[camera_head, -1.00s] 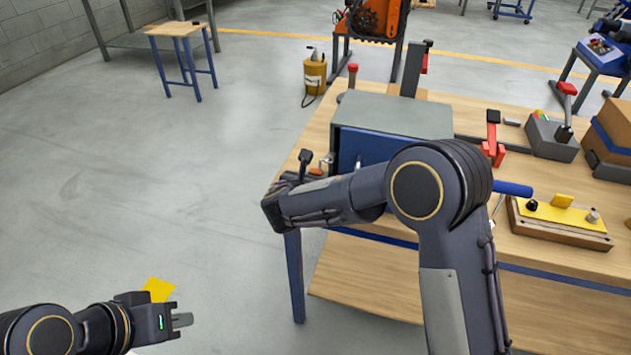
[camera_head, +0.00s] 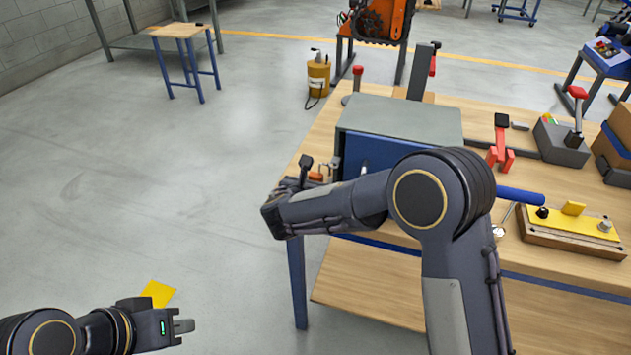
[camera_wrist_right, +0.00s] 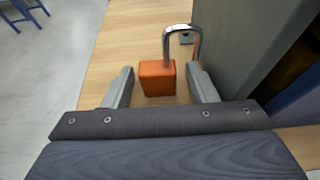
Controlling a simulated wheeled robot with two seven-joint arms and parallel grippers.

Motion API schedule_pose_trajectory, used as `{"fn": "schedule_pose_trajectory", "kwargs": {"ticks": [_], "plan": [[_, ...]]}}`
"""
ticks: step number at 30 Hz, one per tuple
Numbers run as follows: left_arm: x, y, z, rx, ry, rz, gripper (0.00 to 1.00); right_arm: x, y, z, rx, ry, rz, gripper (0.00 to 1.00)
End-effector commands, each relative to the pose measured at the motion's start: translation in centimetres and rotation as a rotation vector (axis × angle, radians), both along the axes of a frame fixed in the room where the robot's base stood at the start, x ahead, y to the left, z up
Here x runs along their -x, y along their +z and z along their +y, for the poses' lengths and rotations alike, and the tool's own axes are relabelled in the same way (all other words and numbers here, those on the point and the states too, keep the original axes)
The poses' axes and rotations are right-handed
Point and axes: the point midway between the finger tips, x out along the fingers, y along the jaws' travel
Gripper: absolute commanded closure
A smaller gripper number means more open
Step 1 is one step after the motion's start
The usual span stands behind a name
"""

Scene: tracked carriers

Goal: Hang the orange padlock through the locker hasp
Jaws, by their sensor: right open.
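The orange padlock (camera_wrist_right: 157,79) stands on the wooden bench top in the right wrist view, its silver shackle upward. My right gripper (camera_wrist_right: 164,82) is open, with a finger on each side of the padlock body and a visible gap at both sides. In the head view a small orange part of the padlock (camera_head: 317,176) shows beside the locker, behind my right forearm. The locker (camera_head: 405,118) is a grey-topped box with a blue front. I cannot make out the hasp clearly; my arm covers much of the front. My left gripper (camera_head: 184,326) is low at the left, away from the bench.
The locker's grey side (camera_wrist_right: 232,45) rises close to the right finger. On the bench (camera_head: 480,108) are a red clamp (camera_head: 500,150), a grey bin (camera_head: 562,142) and a yellow-topped fixture (camera_head: 575,225). Open floor lies to the left.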

Motion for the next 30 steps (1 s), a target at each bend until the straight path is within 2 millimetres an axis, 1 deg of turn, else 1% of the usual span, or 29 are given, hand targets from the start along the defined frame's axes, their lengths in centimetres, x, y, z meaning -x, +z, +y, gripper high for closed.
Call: {"fn": "schedule_pose_trajectory", "kwargs": {"ticks": [2, 3, 5, 12, 15, 18, 21, 24, 30], "plan": [[0.0, 1.0, 0.0, 0.0, 0.0, 0.0, 1.0, 0.0, 1.0, 0.0, -0.001, -0.001, 0.0, 0.48], [0.0, 0.6, 0.0, 0.0, 0.0, 0.0, 1.0, 0.5, 0.9, 0.3, -0.001, 0.003, -0.001, 0.48], [0.0, 0.6, 0.0, 0.0, 0.0, 0.0, 1.0, 1.5, 1.3, 0.6, 0.001, 0.004, -0.002, 0.48], [0.0, 0.8, 0.0, 0.0, 0.0, 0.0, 1.0, 6.2, 3.4, 2.1, -0.001, 0.004, -0.003, 0.48], [0.0, 0.9, 0.0, 0.0, 0.0, 0.0, 1.0, 7.9, 4.1, 2.7, 0.0, 0.003, -0.002, 0.48], [0.0, 0.9, 0.0, 0.0, 0.0, 0.0, 1.0, 9.2, 4.7, 3.1, -0.002, 0.002, -0.002, 0.48], [0.0, 1.0, 0.0, 0.0, 0.0, 0.0, 1.0, 10.1, 5.0, 3.3, 0.0, 0.001, -0.002, 0.48], [0.0, 1.0, 0.0, 0.0, 0.0, 0.0, 1.0, 10.5, 5.1, 3.4, 0.0, 0.0, -0.001, 0.48], [0.0, 1.0, 0.0, 0.0, 0.0, 0.0, 1.0, 10.6, 5.1, 3.4, -0.001, -0.001, 0.0, 0.48]]}}
